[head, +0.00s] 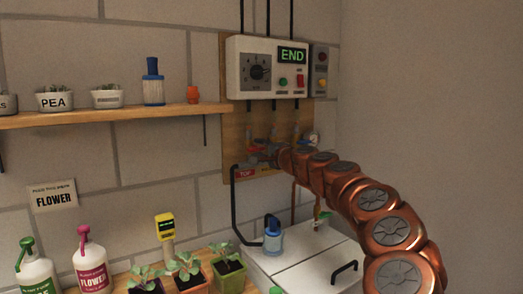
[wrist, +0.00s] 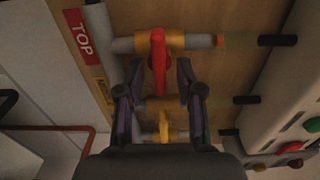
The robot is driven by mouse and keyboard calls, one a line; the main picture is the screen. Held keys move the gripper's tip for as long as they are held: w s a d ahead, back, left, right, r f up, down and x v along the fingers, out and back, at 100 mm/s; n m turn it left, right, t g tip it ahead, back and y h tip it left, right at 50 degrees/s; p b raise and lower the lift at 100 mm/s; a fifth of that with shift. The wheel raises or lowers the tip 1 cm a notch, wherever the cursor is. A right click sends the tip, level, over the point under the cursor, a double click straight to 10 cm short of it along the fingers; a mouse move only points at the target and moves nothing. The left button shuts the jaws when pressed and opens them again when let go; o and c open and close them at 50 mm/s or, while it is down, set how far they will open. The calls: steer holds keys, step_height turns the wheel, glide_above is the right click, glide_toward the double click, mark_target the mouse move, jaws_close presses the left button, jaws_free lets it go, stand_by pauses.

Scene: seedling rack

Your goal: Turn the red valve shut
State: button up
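The red valve handle (wrist: 158,62) shows in the wrist view on a brass body in the top pipe (wrist: 200,42). The handle lies across that pipe, with its longer end pointing down the picture. My gripper (wrist: 158,78) is open, with one dark finger on each side of the handle's lower part. Gaps show between the fingers and the handle, so I see no grip on it. In the head view my gripper (head: 270,157) is at the pipes below the control box, and the valve there is too small and covered to make out clearly.
A yellow valve handle (wrist: 164,126) sits on another pipe, close below the fingers. A red TOP label (wrist: 77,35) is on the wooden board. The control box (head: 268,68) reading END is above the pipes. A lidded white bin (head: 310,262) with a blue bottle (head: 273,237) stands below.

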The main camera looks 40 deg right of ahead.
steer(key=s, duration=1.2)
steer(key=shift+a, duration=0.35)
stand_by(0.4)
